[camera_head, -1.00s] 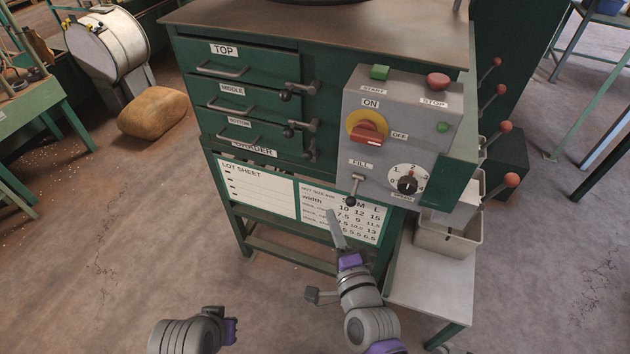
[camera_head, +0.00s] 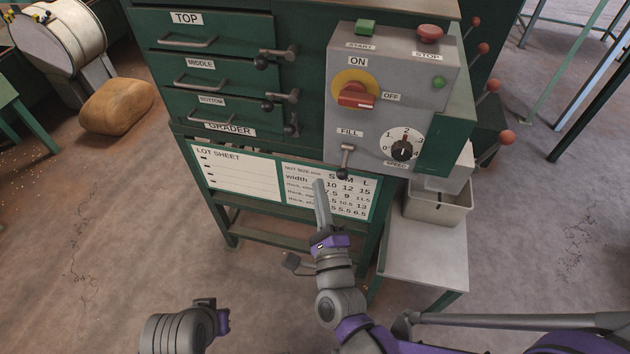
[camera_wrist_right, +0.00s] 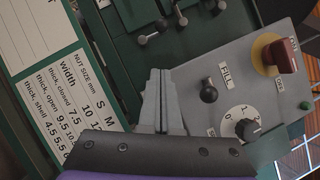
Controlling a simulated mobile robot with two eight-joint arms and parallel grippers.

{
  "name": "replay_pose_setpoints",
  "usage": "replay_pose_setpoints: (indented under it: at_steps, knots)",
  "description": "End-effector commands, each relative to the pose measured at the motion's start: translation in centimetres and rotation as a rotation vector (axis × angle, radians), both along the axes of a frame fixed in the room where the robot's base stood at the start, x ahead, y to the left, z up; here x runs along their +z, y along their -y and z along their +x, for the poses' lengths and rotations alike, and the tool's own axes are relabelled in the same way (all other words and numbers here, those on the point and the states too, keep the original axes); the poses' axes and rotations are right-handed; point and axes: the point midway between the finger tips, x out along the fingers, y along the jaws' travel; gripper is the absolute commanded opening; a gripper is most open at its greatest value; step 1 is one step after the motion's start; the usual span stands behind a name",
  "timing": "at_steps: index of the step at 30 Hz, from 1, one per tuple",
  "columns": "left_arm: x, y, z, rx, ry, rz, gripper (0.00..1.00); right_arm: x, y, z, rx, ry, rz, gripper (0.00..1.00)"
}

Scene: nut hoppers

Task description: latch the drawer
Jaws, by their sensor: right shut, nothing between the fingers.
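A green cabinet front has three drawers labelled top (camera_head: 200,45), middle (camera_head: 209,80) and bottom (camera_head: 215,108); all look pushed in. Right of each is a knobbed lever latch. The top latch (camera_head: 278,56) and middle latch (camera_head: 281,99) point left and slightly down; the bottom latch (camera_head: 292,124) looks turned downward.
A grey control box (camera_head: 390,100) with a red-yellow switch, buttons, a speed dial and a fill lever (camera_head: 345,160) juts out right of the latches. A bin (camera_head: 437,208) stands on a side table (camera_head: 425,255). Red-knobbed levers (camera_head: 490,87) stick out at right.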

Motion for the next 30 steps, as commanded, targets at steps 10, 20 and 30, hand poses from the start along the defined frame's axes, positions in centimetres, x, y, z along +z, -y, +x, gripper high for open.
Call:
replay_pose_setpoints:
  at_steps: [10,20,30]
  knots:
    - [0.0,0.0,0.0,0.000,0.000,0.000,0.00,1.6,-0.7,7.3,-0.002,-0.001,-0.001,0.00]
    - [0.1,0.0,0.0,0.000,0.000,0.000,0.00,3.4,-3.3,9.6,0.000,-0.001,-0.001,0.00]
    - [0.1,0.0,0.0,0.000,0.000,0.000,0.00,3.6,-3.5,9.8,0.000,-0.001,0.000,0.00]
